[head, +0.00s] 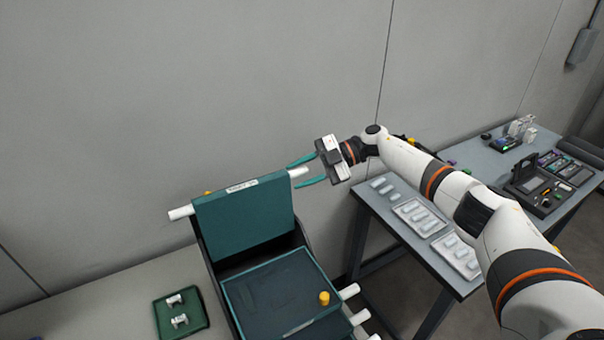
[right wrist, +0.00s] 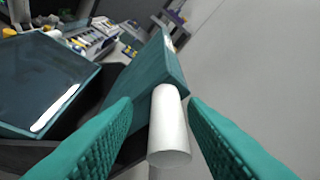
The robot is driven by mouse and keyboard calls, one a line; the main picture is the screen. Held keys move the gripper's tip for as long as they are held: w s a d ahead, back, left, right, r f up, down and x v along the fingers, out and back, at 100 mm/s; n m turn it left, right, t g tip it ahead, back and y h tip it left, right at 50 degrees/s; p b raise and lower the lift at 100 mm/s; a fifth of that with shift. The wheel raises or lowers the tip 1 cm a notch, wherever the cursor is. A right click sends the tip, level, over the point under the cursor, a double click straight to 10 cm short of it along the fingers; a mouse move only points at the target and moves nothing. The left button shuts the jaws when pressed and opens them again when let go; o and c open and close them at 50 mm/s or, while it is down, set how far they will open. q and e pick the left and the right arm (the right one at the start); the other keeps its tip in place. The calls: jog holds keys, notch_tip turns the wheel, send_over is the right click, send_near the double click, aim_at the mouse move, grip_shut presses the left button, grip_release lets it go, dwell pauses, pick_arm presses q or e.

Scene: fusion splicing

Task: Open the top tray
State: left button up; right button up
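The top tray (head: 243,218) is a dark green panel standing tilted up at the back of the dark case, with a label on its upper edge. A white rod end (head: 180,213) sticks out at its left and another white rod end (head: 299,172) at its right. My right gripper (head: 295,175) is open at the right rod end. In the right wrist view its green fingers stand on either side of the white rod (right wrist: 168,130), with gaps showing. The tray also shows there (right wrist: 150,80). My left gripper is out of view.
A lower tray (head: 275,295) with a yellow knob (head: 324,298) lies flat in front of the raised one. A green mat (head: 182,334) with small parts lies at left. A grey side table (head: 372,208) with white pieces stands at right, under my right arm. A wall is behind.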

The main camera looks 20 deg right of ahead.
jog(key=shift+d+b, duration=0.35)
jog(key=shift+d, duration=0.15)
jog(key=b+v, duration=0.4)
jog(key=v, duration=0.7)
